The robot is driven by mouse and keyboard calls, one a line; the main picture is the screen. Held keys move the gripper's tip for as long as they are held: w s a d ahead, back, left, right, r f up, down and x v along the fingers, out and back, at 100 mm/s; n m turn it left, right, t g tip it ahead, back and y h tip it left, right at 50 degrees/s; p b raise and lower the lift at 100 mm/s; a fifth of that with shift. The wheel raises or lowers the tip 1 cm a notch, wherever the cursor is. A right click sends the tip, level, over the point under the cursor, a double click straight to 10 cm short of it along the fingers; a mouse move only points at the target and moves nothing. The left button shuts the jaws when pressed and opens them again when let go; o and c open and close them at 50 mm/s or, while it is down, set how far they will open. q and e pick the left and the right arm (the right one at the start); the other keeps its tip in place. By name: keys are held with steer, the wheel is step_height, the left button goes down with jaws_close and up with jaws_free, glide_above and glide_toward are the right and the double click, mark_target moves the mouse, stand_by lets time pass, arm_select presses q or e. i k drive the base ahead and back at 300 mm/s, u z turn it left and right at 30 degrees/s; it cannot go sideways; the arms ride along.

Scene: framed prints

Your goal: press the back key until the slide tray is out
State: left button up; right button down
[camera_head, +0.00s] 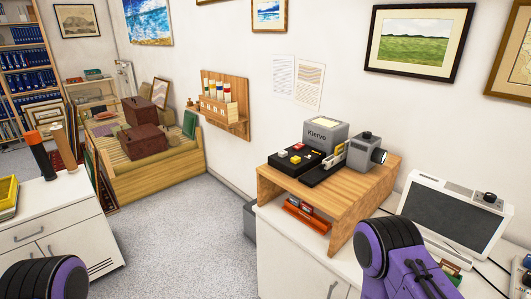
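A grey slide projector (325,133) marked "Kiervo" stands on a wooden riser (330,197) at the right, its lens (379,156) pointing right. On its left is a black key panel (293,158) with small red, yellow and pale keys; which one is the back key is too small to read. A long black part (322,168), perhaps the slide tray, lies along the projector's near side; how far out it is, I cannot tell. Purple and black parts of my arms show at the bottom left and bottom right. Neither gripper's fingers are in view.
A light box with a dark screen (447,215) stands to the right, near my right arm. Another white cabinet (60,225) is at the left. Grey floor (190,235) lies open between them.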

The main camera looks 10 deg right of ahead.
mark_target(283, 154)
steer(key=u, duration=0.75)
steer(key=i, duration=0.6)
steer(key=z, duration=1.3)
